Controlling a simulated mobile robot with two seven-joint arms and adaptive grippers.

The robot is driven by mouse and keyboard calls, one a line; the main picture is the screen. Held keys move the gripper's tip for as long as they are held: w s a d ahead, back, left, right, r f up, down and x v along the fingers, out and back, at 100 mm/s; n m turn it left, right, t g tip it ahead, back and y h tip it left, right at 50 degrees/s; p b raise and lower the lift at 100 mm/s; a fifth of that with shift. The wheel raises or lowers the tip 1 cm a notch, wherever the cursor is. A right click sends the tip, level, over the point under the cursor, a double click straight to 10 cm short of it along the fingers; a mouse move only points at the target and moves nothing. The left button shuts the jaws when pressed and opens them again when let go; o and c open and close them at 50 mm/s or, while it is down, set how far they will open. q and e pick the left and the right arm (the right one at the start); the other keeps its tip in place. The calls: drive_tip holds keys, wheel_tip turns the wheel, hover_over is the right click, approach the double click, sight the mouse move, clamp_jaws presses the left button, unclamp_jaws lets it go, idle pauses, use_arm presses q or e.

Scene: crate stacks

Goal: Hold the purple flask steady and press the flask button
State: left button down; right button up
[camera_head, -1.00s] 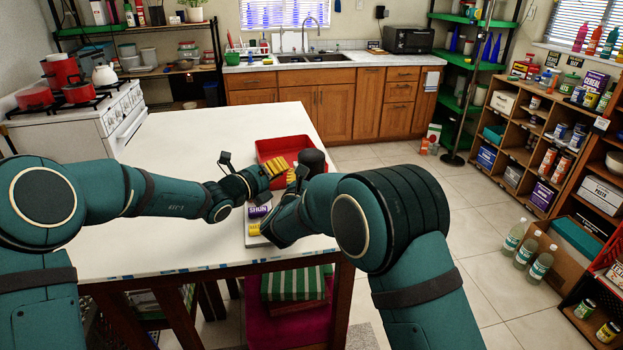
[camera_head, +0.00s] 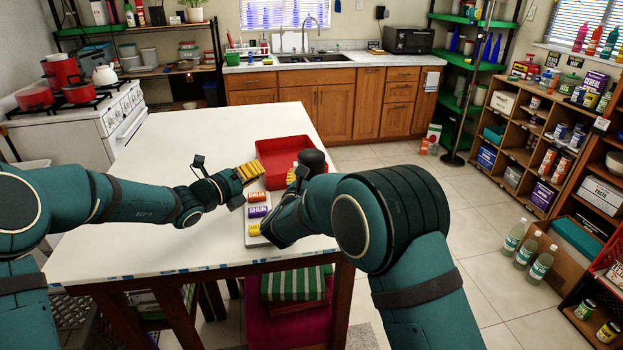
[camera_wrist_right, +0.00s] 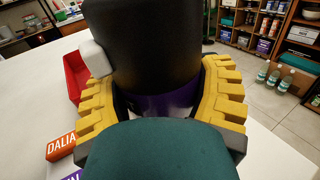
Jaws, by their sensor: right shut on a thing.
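The flask (camera_head: 312,160) is dark, nearly black, and stands upright beside the red tray. In the right wrist view the flask (camera_wrist_right: 145,45) shows a purple band (camera_wrist_right: 165,103) low on its body. A light grey knob (camera_wrist_right: 97,58), which looks like the button, sticks out from its left side. My right gripper (camera_wrist_right: 160,100) is shut around the flask, with a yellow finger on each side. My left gripper (camera_head: 250,172) is left of the flask and apart from it, over the table. Its yellow fingers show, but their opening does not.
A red tray (camera_head: 272,147) lies behind the grippers on the white table (camera_head: 170,160). An orange DALIA block (camera_head: 257,197) and a purple SHUN block (camera_head: 258,211) lie left of my right wrist. The table's left side is clear.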

drive_tip(key=o, duration=1.3)
drive_tip(key=shift+s, duration=0.1)
